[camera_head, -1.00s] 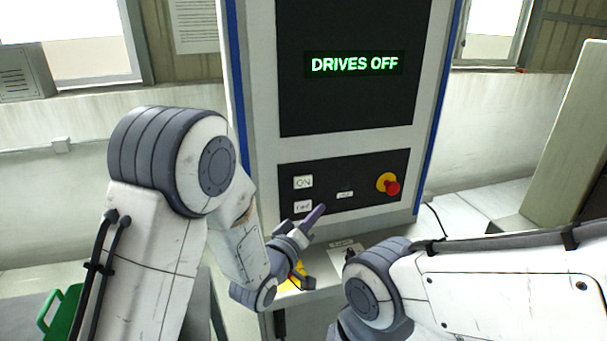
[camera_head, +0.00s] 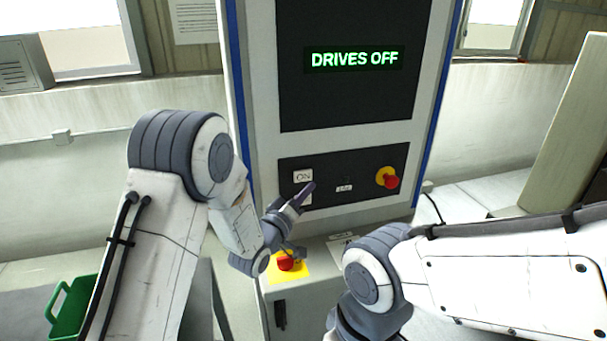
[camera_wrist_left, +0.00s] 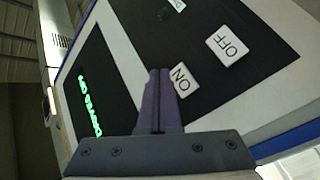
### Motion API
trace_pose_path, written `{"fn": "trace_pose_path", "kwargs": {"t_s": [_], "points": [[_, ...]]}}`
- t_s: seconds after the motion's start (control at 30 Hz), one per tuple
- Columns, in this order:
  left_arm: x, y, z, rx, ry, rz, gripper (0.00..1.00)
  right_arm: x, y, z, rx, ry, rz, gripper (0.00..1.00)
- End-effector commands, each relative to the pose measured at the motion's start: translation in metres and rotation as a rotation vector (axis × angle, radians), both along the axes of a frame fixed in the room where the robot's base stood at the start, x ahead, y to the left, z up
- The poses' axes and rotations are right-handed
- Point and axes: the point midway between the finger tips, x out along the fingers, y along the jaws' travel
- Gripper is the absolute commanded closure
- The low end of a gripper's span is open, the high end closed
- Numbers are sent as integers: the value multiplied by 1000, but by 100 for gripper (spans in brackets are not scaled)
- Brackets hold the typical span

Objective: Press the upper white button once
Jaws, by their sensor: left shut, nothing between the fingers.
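The upper white button (camera_head: 303,176), marked ON, sits on the black control panel. It also shows in the left wrist view (camera_wrist_left: 186,80), just right of my fingertips. The lower white button (camera_head: 306,200) is partly hidden behind my left gripper; in the left wrist view it reads OFF (camera_wrist_left: 228,47). My left gripper (camera_head: 311,186) is shut and empty, its purple fingers pointing at the panel a little below and right of the ON button. In the left wrist view its fingertips (camera_wrist_left: 159,72) are close beside that button; I cannot tell whether they touch the panel. My right gripper is out of view.
The screen (camera_head: 345,90) reads DRIVES OFF. A red knob on a yellow base (camera_head: 387,179) is at the panel's right. A small white label (camera_head: 344,188) is between. Below, a red button on a yellow plate (camera_head: 287,263) stands on the ledge.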

Motion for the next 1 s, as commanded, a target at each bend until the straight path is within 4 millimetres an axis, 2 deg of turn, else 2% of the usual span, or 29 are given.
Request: {"fn": "trace_pose_path", "kwargs": {"t_s": [0.1,0.3,1.0], "points": [[14,5,-1,-1,-1,2,100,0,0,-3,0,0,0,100],[25,8,-1,0,-1,1,100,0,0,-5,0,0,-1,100],[27,9,0,0,0,0,100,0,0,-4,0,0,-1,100]]}}
